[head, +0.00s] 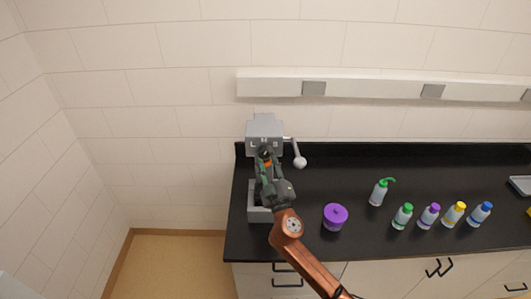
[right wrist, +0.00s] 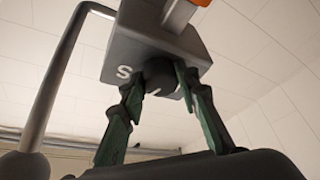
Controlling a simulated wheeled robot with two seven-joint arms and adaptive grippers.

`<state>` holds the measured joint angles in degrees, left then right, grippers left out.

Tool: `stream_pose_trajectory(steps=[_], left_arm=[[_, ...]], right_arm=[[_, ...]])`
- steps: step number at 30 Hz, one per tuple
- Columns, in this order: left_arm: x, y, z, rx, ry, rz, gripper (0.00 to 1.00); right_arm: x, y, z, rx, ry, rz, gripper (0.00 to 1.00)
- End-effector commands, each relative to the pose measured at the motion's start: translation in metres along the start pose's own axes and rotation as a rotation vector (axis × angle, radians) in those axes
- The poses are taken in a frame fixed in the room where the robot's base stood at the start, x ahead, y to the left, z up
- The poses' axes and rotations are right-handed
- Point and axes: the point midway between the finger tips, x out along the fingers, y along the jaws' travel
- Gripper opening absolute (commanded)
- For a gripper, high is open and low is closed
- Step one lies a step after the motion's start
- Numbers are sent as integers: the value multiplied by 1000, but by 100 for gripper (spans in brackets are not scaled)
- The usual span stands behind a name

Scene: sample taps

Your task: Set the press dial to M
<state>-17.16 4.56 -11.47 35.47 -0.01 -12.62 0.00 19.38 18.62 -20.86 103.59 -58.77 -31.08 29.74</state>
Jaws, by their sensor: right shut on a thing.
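The grey press (head: 264,124) stands at the left end of the black counter, with pale letters on the front of its head. Its dark round dial (right wrist: 160,78) shows in the right wrist view, below the grey press head (right wrist: 140,45). A white S is readable left of the dial, and a small white mark shows at the dial; I cannot tell its setting. My right gripper (head: 265,158) is at the press front, its green fingers (right wrist: 160,92) shut on the dial from both sides. It hides the dial in the head view. My left gripper is out of view.
The press lever with a ball end (head: 299,161) sticks out right of the head. A purple lidded pot (head: 335,217) stands right of my arm. A green-topped bottle (head: 378,193) and several colour-capped bottles (head: 428,216) stand further right. The counter's back middle is clear.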

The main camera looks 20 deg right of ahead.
Motion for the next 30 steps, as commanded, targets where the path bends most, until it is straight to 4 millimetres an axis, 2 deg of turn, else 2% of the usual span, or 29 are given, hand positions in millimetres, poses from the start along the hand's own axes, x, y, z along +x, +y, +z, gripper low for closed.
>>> stream_pose_trajectory(steps=[1,3,12,19,30], left_arm=[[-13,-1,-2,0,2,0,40],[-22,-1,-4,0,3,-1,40],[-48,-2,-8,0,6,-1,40],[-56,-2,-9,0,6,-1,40],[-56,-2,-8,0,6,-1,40]], right_arm=[[1,4,-4,-36,-1,-17,5],[1,4,-4,-85,0,-37,5],[1,4,-3,-236,0,-98,5],[1,3,-1,-286,0,-117,5],[0,2,-1,-294,0,-121,5]])
